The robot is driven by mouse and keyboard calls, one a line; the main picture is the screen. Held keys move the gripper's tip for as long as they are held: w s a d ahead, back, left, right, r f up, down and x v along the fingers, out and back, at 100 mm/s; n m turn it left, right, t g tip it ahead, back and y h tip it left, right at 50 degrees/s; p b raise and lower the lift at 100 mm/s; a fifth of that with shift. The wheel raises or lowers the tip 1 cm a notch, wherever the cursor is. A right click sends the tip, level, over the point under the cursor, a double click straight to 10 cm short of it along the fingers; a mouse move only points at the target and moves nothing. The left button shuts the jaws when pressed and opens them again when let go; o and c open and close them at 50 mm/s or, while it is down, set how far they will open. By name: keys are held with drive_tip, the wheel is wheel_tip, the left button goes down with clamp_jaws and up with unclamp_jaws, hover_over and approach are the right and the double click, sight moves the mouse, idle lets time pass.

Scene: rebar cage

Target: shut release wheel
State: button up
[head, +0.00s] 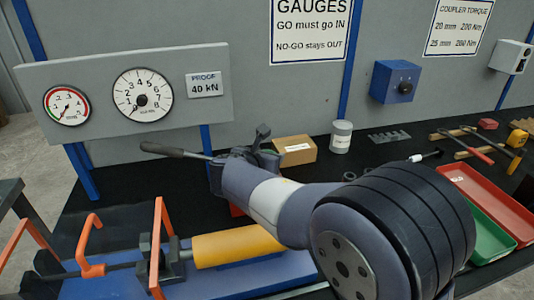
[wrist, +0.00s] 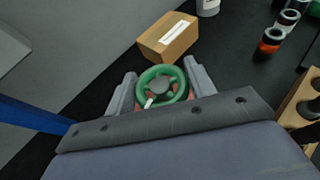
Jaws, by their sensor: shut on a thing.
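The release wheel (wrist: 161,86) is a green spoked ring with a grey hub and a small white mark at its lower left. In the wrist view it sits between the two grey fingers of my gripper (wrist: 159,70), which are shut on its sides. A little red body shows beneath the wheel. In the head view the wheel is hidden behind my arm; a lever with a dark grip (head: 175,150) sticks out to the left of that spot.
A cardboard box (head: 295,151) stands just behind the wheel, with a grey can (head: 341,137) beyond. Two gauges (head: 143,95) hang on a panel at left. A yellow cylinder (head: 235,246) lies in front. Red (head: 487,198) and green trays are at right.

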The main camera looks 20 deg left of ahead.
idle(0.3)
drive_tip(key=o, duration=1)
drive_tip(key=shift+c, duration=0.2)
drive_tip(key=v, duration=1)
drive_tip(key=shift+s, duration=0.35)
drive_tip(key=shift+a+r, duration=0.1)
